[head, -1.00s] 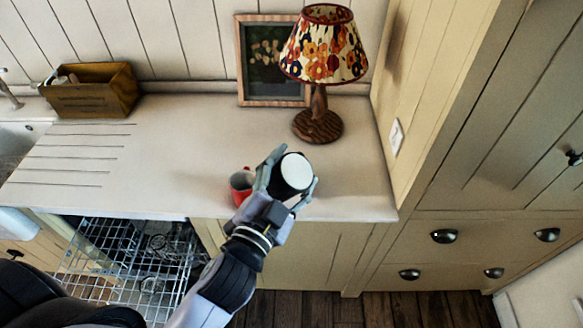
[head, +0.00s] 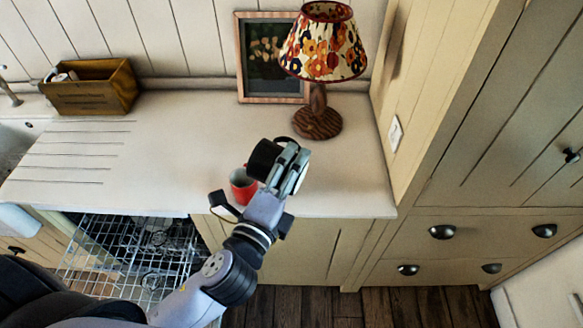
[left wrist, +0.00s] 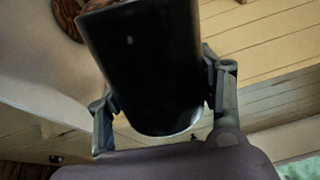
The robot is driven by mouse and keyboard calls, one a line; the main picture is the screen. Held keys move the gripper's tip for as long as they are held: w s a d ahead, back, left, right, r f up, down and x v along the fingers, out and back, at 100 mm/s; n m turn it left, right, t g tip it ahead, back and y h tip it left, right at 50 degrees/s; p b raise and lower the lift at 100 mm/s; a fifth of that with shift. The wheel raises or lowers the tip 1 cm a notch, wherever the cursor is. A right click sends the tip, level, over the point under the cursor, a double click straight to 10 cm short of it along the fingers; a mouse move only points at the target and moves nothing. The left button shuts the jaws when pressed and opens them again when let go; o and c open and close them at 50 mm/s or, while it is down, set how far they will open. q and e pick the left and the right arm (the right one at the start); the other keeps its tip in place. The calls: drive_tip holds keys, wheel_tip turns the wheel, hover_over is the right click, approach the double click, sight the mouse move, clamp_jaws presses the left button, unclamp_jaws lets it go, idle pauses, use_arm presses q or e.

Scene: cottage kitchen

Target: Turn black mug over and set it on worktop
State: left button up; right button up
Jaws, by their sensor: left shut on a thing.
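The black mug (head: 263,158) is held by my left gripper (head: 287,166) near the front edge of the pale worktop (head: 205,140). In the head view the mug looks tipped on its side, its dark end toward the upper left, and the fingers cover much of it. In the left wrist view the black mug (left wrist: 145,65) fills the space between the fingers of the left gripper (left wrist: 163,95), one on each side. I cannot tell whether it touches the worktop. My right gripper is not in view.
A red mug (head: 242,187) stands on the worktop just left of the gripper. A lamp (head: 318,122) and a framed picture (head: 265,60) stand behind. A wooden box (head: 90,88) is at the back left. A wire dish rack (head: 140,250) is below the edge. The middle worktop is clear.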

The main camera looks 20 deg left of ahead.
use_arm(q)
drive_tip(key=shift+m, duration=0.5)
drive_tip(key=shift+r+m, duration=0.1)
drive_tip(key=shift+m, duration=0.9)
drive_tip(key=m, duration=0.4)
drive_tip(key=shift+m, duration=0.4)
drive_tip(key=shift+m, duration=0.3)
drive_tip(key=m, duration=0.4)
drive_tip(key=shift+m, duration=1.2)
